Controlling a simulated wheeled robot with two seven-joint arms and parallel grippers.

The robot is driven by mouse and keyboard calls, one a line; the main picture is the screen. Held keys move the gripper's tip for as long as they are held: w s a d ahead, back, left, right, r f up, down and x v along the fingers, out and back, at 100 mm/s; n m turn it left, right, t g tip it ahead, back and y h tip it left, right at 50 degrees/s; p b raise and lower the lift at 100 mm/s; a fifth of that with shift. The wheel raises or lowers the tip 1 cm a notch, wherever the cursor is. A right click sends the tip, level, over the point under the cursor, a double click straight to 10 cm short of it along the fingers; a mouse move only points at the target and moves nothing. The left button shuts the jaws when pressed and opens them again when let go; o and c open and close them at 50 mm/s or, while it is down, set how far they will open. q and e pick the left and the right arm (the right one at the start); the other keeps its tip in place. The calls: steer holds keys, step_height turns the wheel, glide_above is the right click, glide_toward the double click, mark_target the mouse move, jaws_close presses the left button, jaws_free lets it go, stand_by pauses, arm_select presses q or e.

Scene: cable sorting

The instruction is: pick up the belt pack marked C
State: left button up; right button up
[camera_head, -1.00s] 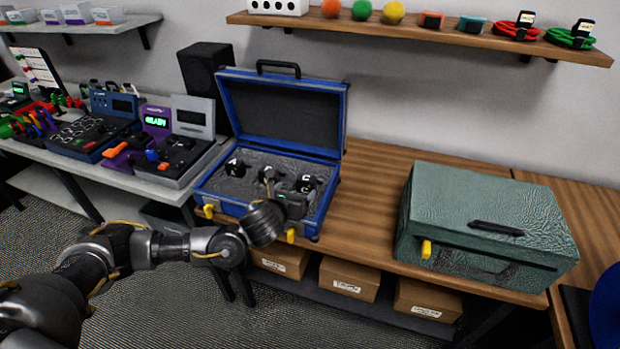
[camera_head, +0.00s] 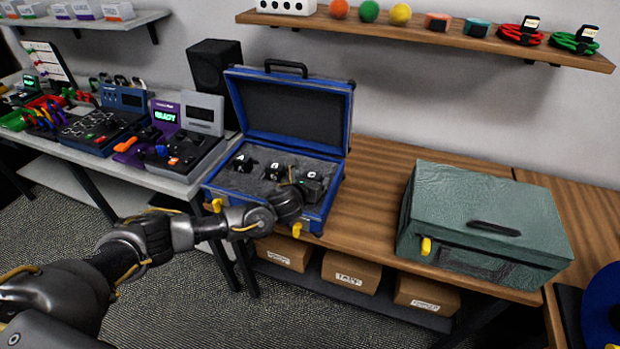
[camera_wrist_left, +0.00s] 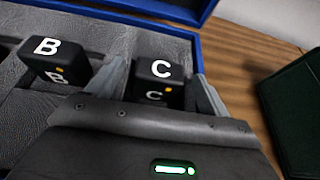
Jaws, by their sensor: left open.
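The belt pack marked C (camera_wrist_left: 161,68) is black with a white letter and a small orange mark. It stands in grey foam at the right end of a row in the open blue case (camera_head: 213,196). My left gripper (camera_head: 307,187) is over the case's front right, partly hiding C in the head view. In the left wrist view its open fingers stand on either side of C; contact cannot be told. The pack marked B (camera_wrist_left: 58,62) is left of C, and the pack marked A (camera_head: 243,161) is at the left end. My right gripper is not in view.
The case's raised lid (camera_head: 290,110) stands behind the packs. A closed green case (camera_head: 485,215) sits to the right on the wooden bench (camera_head: 375,200). A grey table (camera_head: 185,185) with devices is on the left. A wall shelf (camera_head: 400,27) hangs above.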

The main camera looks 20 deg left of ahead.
mark_target(311, 175)
arm_select(q)
steer(key=shift+x, duration=0.95)
steer(key=c, duration=1.1)
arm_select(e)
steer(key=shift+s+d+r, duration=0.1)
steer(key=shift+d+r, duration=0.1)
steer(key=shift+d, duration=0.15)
arm_select(q)
steer(key=shift+r, duration=0.1)
steer(key=shift+c, duration=0.2)
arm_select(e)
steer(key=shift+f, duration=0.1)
arm_select(q)
steer(key=shift+r, duration=0.3)
step_height(311, 175, up, 2)
steer(key=shift+w+r+b, duration=0.1)
steer(key=shift+r+b, duration=0.05)
steer(key=shift+b, duration=0.75)
steer(key=s+a+r+b, duration=0.1)
steer(key=s+a+r, duration=0.2)
steer(key=s+r, duration=0.7)
steer(key=s, duration=0.4)
steer(key=shift+a, duration=0.25)
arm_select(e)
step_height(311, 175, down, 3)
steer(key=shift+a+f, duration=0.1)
